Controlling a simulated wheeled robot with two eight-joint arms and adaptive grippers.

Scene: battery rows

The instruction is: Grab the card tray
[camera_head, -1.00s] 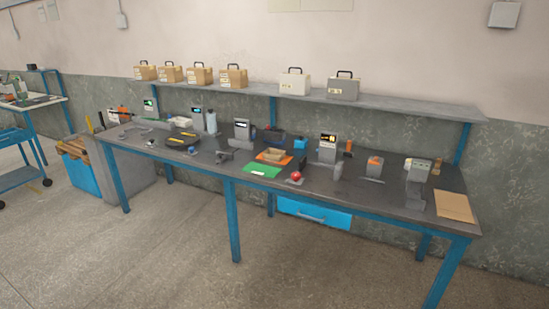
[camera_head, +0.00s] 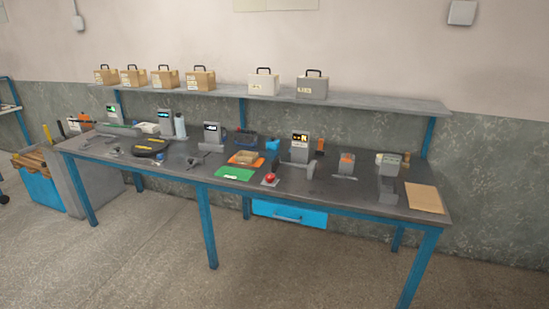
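A small tan tray (camera_head: 246,156), which looks like the card tray, is near the middle of the workbench (camera_head: 290,205). It sits on or just behind an orange piece (camera_head: 238,164), with a green sheet (camera_head: 234,173) in front. It is too small to tell what it holds. Neither of my grippers is in view.
A red button (camera_head: 270,178) is right of the green sheet. Grey devices with screens, one of them (camera_head: 300,146) behind the button, stand along the bench. A brown sheet (camera_head: 424,198) lies at the right end. A shelf above holds several cases. The floor in front is clear.

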